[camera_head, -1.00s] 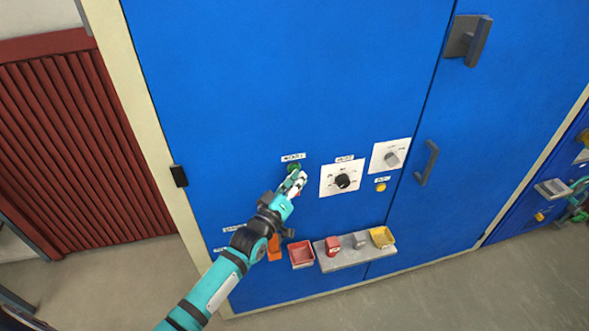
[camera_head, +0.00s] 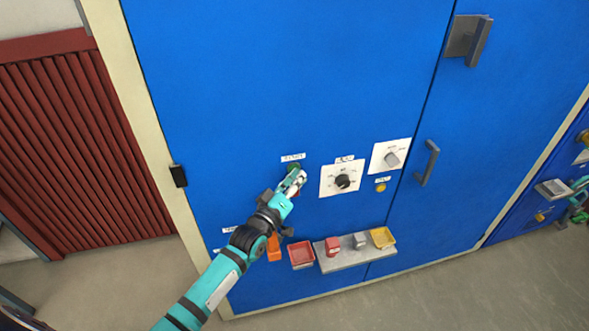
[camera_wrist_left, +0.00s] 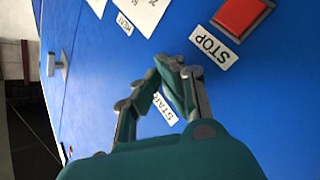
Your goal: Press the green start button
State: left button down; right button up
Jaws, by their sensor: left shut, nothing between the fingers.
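The green start button (camera_head: 293,166) is on the blue cabinet front, just under a small white label. Only its upper edge shows in the head view. My left gripper (camera_head: 298,177) is shut and empty, with its fingertips at the button and covering most of it. Whether they touch it cannot be told. In the left wrist view the shut fingers (camera_wrist_left: 168,62) lie in front of the START label (camera_wrist_left: 165,108), and the button itself is hidden. My right gripper is not in view.
A red stop button (camera_wrist_left: 240,14) sits near the STOP label (camera_wrist_left: 214,47). Right of my gripper are a black dial (camera_head: 342,181), a grey knob (camera_head: 391,159) and a yellow button (camera_head: 381,188). A grey shelf (camera_head: 345,261) with small boxes juts out below.

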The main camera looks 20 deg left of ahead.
pick_arm(q)
jog(key=shift+s+d+p, duration=0.4)
jog(key=shift+s+p, duration=0.05)
jog(key=shift+s, duration=0.2)
jog(key=s+d+p, duration=0.1)
jog(key=s, duration=0.1)
jog(key=s+d+p, duration=0.1)
jog(key=s, duration=0.1)
jog(key=shift+d, duration=0.4)
dwell(0.5)
